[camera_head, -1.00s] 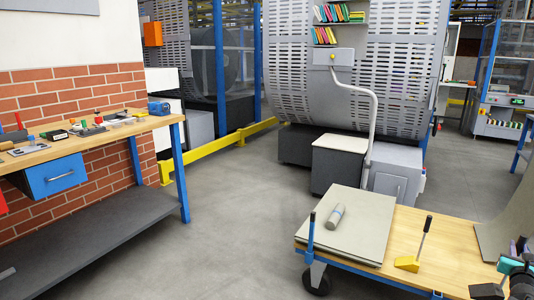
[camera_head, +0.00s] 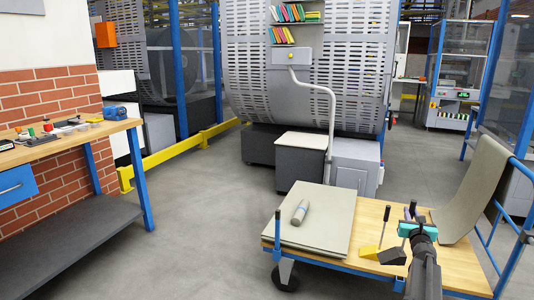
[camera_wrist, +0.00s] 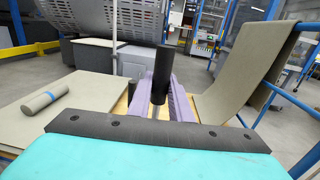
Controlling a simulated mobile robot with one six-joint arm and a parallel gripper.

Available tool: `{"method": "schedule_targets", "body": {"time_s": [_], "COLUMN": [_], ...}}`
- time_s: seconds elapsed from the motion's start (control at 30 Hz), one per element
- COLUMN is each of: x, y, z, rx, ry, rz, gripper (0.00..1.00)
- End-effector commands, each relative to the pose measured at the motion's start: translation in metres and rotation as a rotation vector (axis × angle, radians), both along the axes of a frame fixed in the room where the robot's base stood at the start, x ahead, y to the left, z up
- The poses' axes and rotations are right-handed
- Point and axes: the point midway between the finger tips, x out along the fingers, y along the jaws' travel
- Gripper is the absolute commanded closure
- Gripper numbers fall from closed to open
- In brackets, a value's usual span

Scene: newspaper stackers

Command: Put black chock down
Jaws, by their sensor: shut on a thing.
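My gripper (camera_head: 413,224) is shut on the upright handle of the black chock (camera_head: 392,256). The chock's dark wedge shows low over the wooden top of the cart (camera_head: 452,262), just right of the yellow chock (camera_head: 369,251). I cannot tell whether it touches the wood. In the wrist view the black handle (camera_wrist: 163,75) stands between my purple gripper fingers (camera_wrist: 166,105), with a metal rod below the grip; the wedge is hidden there. The yellow chock has its own upright black handle.
A grey sheet stack (camera_head: 318,225) with a grey roll (camera_head: 300,212) covers the cart's left part. A grey sheet (camera_head: 474,190) drapes over the right end by a blue rail. A workbench (camera_head: 75,140) stands at left. Open floor lies between.

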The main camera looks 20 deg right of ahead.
Motion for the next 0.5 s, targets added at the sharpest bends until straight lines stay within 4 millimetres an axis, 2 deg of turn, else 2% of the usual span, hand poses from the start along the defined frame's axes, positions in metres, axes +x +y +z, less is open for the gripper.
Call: {"method": "schedule_targets", "body": {"time_s": [0.03,0.2,0.5], "x": [0.010,0.038,0.074], "y": [0.019,0.074,0.177], "z": [0.004,0.012,0.028], "rx": [0.000,0.000,0.000], "ry": [-0.002,-0.002,-0.004], "rz": [0.028,0.121,0.304], "gripper": [1.00,1.00,1.00]}}
